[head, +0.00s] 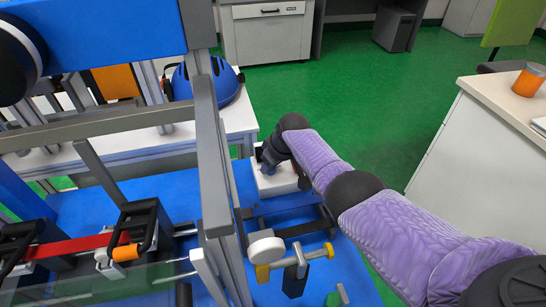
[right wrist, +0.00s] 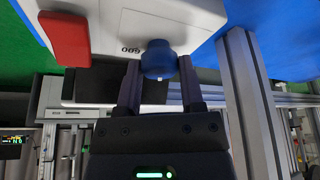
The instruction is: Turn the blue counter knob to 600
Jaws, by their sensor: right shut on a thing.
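The counter is a white box (head: 272,184) on the blue base, at the far end of my right arm in the head view. In the right wrist view its white face (right wrist: 105,22) fills the top, with a red part (right wrist: 64,38) on it. The blue knob (right wrist: 158,58) sits between the two fingers of my right gripper (right wrist: 159,80), which is shut on it. A small white mark shows on the knob's near edge. A label reading 600, upside down, is beside the knob. In the head view my right gripper (head: 268,155) is small and dark. My left gripper is out of view.
Grey frame posts (head: 215,175) and a blue beam (head: 100,30) stand left of my right arm. A blue helmet (head: 210,85) lies on the white table behind. A white cabinet (head: 480,150) with an orange cup (head: 528,80) is at the right. Green floor is open between.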

